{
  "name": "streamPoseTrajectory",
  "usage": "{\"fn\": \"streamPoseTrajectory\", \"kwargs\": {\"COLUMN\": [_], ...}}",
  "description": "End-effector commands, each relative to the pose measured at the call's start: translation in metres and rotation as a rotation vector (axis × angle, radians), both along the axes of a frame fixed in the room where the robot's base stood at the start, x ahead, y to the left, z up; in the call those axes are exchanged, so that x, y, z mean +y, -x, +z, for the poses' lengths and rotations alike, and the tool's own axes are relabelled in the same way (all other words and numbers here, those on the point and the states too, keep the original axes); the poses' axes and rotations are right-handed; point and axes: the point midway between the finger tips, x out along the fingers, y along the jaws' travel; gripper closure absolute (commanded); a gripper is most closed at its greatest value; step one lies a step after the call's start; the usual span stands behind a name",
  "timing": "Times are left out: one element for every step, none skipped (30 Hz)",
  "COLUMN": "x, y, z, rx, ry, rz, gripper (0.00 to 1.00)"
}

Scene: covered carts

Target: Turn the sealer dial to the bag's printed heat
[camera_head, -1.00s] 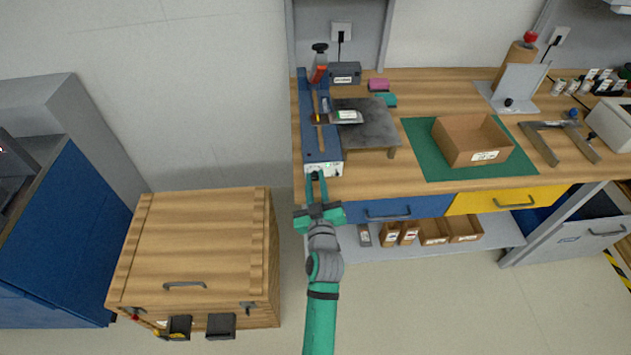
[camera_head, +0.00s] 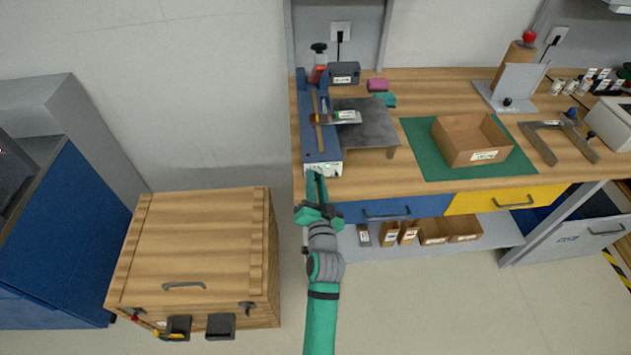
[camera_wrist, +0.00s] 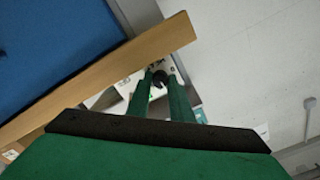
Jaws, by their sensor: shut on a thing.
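The sealer (camera_head: 310,130) is a long blue unit at the left end of the workbench, with a white front panel (camera_head: 332,168). A silvery bag with a white and green label (camera_head: 347,115) lies across it and the dark plate; its print is too small to read. My gripper (camera_head: 317,175) reaches the front panel from the near side. In the wrist view its green fingers (camera_wrist: 165,88) are closed around the dark dial (camera_wrist: 158,77) on the white panel. The dial's scale and pointer are too small or hidden to read.
The bench's front edge (camera_wrist: 110,80) runs close beside my fingers. A dark metal plate (camera_head: 370,130) stands right of the sealer. A green mat (camera_head: 420,150) bears a cardboard box (camera_head: 455,152). A wooden crate (camera_head: 195,235) stands on the floor at left.

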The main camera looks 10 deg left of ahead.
Motion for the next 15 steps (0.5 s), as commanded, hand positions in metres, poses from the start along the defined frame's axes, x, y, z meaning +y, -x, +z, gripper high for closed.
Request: {"fn": "streamPoseTrajectory", "kwargs": {"x": [0.0001, 0.0001, 0.0001, 0.0, 0.0, -0.0001, -0.0002, -0.0002, -0.0003, -0.0002, -0.0002, -0.0003, -0.0002, -0.0003, -0.0003], "y": [0.0006, 0.0005, 0.0005, 0.0005, 0.0005, 0.0005, 0.0005, 0.0005, 0.0004, 0.0005, 0.0005, 0.0004, 0.0004, 0.0004, 0.0004], "z": [-0.0018, -0.0018, -0.002, -0.002, -0.002, -0.0021, -0.0021, -0.0023, -0.0023, -0.0024, -0.0024, -0.0025, -0.0026, -0.0026, -0.0027], "rx": [0.017, 0.025, 0.037, 0.046, 0.055, 0.066, 0.075, 0.083, 0.094, 0.103, 0.11, 0.121, 0.128, 0.135, 0.143], "ry": [-0.04, -0.066, -0.103, -0.13, -0.157, -0.192, -0.219, -0.245, -0.278, -0.304, -0.328, -0.359, -0.381, -0.402, -0.43], "rz": [0.0, 0.0, 0.0, 0.0, 0.0, 0.0, 0.0, 0.0, 0.0, 0.0, 0.0, 0.0, 0.0, 0.0, 0.0], "gripper": [1.0, 1.0, 1.0, 1.0, 1.0, 1.0, 1.0, 1.0, 1.0, 1.0, 1.0, 1.0, 1.0, 1.0, 1.0]}}
